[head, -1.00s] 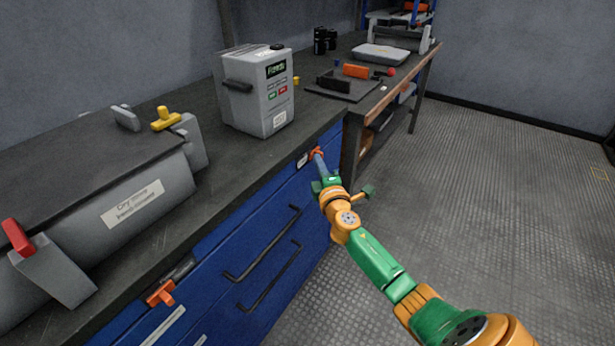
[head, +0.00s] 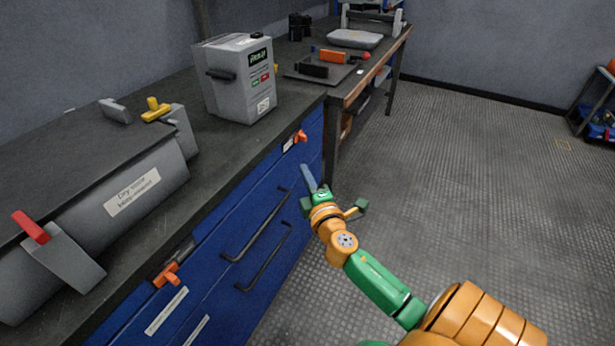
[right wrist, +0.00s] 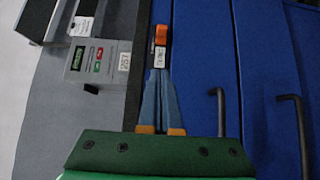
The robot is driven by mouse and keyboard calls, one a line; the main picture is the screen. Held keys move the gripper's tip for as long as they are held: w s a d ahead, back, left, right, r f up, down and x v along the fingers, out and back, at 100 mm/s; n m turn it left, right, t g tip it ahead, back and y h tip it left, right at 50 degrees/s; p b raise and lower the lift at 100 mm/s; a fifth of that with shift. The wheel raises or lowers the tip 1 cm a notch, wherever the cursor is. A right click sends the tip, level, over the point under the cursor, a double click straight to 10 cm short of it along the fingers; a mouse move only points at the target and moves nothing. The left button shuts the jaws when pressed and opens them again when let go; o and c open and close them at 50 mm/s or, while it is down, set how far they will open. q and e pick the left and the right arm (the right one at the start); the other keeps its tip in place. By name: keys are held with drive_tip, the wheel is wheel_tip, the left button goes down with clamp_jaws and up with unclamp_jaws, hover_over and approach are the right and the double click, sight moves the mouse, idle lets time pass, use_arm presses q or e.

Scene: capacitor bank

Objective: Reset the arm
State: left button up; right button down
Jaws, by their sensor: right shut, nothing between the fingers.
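My right arm is green and orange and reaches in from the lower right in the head view. My right gripper (head: 308,176) is shut and empty, in front of the blue cabinet front (head: 232,218). An orange latch handle (head: 300,136) sits near the cabinet's top right corner, just above the fingertips and apart from them. In the right wrist view the closed blue-grey fingers (right wrist: 160,90) point towards the orange latch (right wrist: 160,36) and a small white label (right wrist: 160,58). My left gripper is not in view.
A grey box with a green screen (head: 240,80) and a grey cylinder unit with a red lever (head: 130,195) stand on the dark bench. A second orange latch (head: 167,274) and black bar handles (head: 258,228) are on the cabinet. The floor on the right (head: 480,190) is clear.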

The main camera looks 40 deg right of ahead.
drive_tip(key=shift+v, duration=0.8)
